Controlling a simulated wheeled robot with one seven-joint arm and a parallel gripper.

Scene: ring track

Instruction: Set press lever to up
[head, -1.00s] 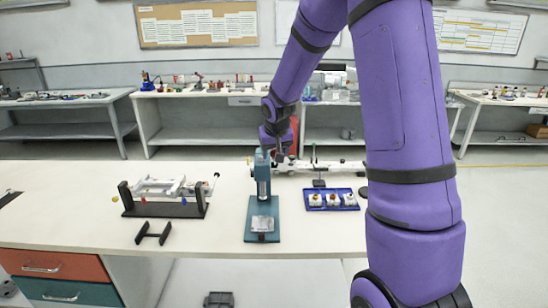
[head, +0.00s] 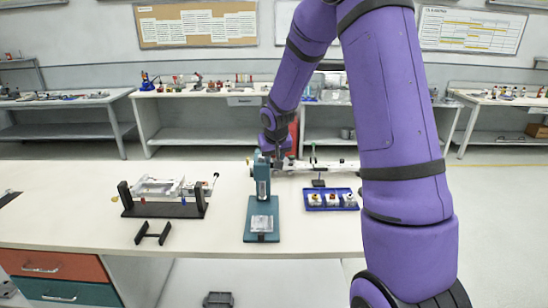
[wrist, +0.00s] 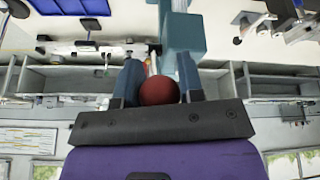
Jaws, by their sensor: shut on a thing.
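The teal press (head: 262,200) stands upright on the white bench, with a pale plate on its base. Its teal column also shows in the wrist view (wrist: 183,35). The press lever ends in a dark red ball knob (wrist: 158,91), with a thin light rod (wrist: 152,65) running from it beside the column. My gripper (wrist: 157,72) is shut on the lever's knob, with one finger on each side. In the head view my gripper (head: 276,158) is at the top of the press, just behind and right of it. The lever is hidden there, so its exact angle cannot be told.
A blue tray (head: 331,207) with several small parts lies right of the press. A black-based fixture (head: 165,210) and a small black stand (head: 153,233) lie to the left. A white mechanism (head: 322,167) is behind.

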